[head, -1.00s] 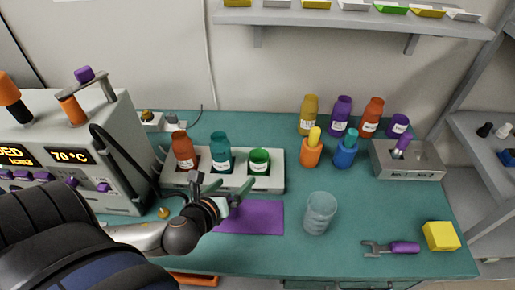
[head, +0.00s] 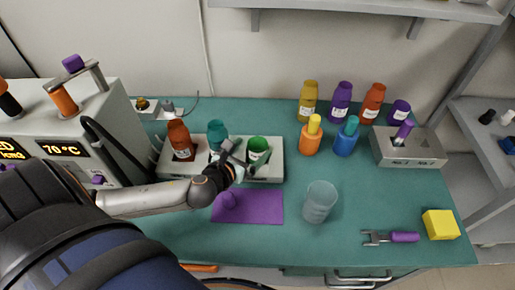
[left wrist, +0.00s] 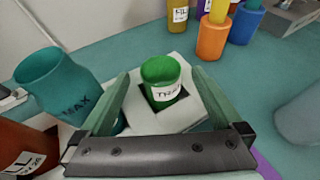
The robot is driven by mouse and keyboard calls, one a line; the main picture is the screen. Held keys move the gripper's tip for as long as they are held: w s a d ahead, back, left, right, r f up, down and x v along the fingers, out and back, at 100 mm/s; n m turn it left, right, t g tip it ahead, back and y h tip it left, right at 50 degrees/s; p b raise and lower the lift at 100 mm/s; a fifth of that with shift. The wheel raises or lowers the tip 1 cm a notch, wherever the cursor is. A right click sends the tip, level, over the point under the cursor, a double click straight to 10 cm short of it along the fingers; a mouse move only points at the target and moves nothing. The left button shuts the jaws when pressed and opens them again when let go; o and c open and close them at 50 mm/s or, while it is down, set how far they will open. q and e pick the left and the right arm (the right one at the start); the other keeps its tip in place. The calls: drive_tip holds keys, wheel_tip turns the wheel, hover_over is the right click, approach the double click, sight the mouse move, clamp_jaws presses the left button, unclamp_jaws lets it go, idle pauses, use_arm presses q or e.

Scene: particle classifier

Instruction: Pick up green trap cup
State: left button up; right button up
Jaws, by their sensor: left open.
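The green trap cup (head: 258,150) sits in the right-hand slot of a white rack (head: 275,168), to the right of a teal bottle (head: 217,134) and a red-brown bottle (head: 181,140). In the left wrist view the cup (left wrist: 166,82) is upright, with a white label, in its square slot. My left gripper (head: 240,160) is at the front of the rack, close to the cup. In the left wrist view its two green fingers (left wrist: 160,100) are spread wide, one on each side of the cup. My right gripper is not in view.
The teal bottle stands close on the left of my left gripper. A clear beaker (head: 319,202) stands to the right on the teal table, beyond a purple mat (head: 262,206). Several bottles line the back. A grey machine (head: 75,130) stands at left.

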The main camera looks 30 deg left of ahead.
sight(256, 145)
use_arm(q)
drive_tip(key=shift+x, duration=2.35)
drive_tip(key=shift+s+f, duration=0.1)
drive_tip(key=shift+f, duration=0.05)
drive_tip(key=c, duration=1.3)
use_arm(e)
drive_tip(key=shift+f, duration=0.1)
use_arm(q)
drive_tip(key=shift+c, duration=0.2)
